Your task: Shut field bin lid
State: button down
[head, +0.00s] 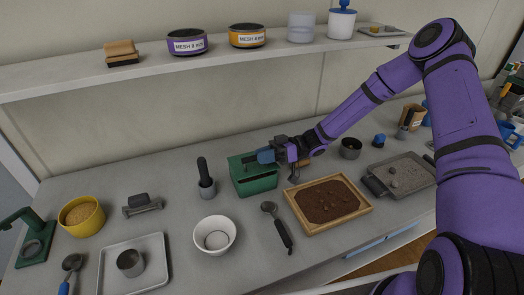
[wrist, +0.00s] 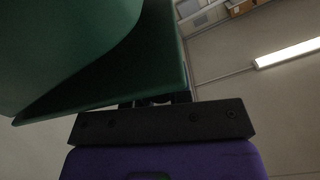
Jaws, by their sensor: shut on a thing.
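The green field bin (head: 254,182) stands on the bench near the wall, in the middle of the head view. My gripper (head: 266,156) is at the top of the bin, reaching in from the right with its blue-tipped fingers at the lid. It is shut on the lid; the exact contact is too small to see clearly. In the wrist view, large green surfaces of the bin (wrist: 60,50) fill the upper left, very close to the camera. A dark bar and a purple part of my gripper cross the bottom of that view. The lid's angle is hard to tell.
A wooden tray of soil (head: 327,224), a scoop (head: 277,225) and a white bowl (head: 215,235) stand in front of the bin. A shelf (head: 150,74) with tins runs above.

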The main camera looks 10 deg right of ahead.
jog(key=shift+s+f, duration=0.1)
jog(key=shift+f, duration=0.1)
dwell(0.4)
jog(key=c, duration=1.1)
grip_release()
jog(key=shift+o, duration=0.2)
jog(key=shift+d, duration=0.1)
jog(key=w+d, duration=0.2)
jog(key=d, duration=0.8)
jog(key=shift+d, duration=0.25)
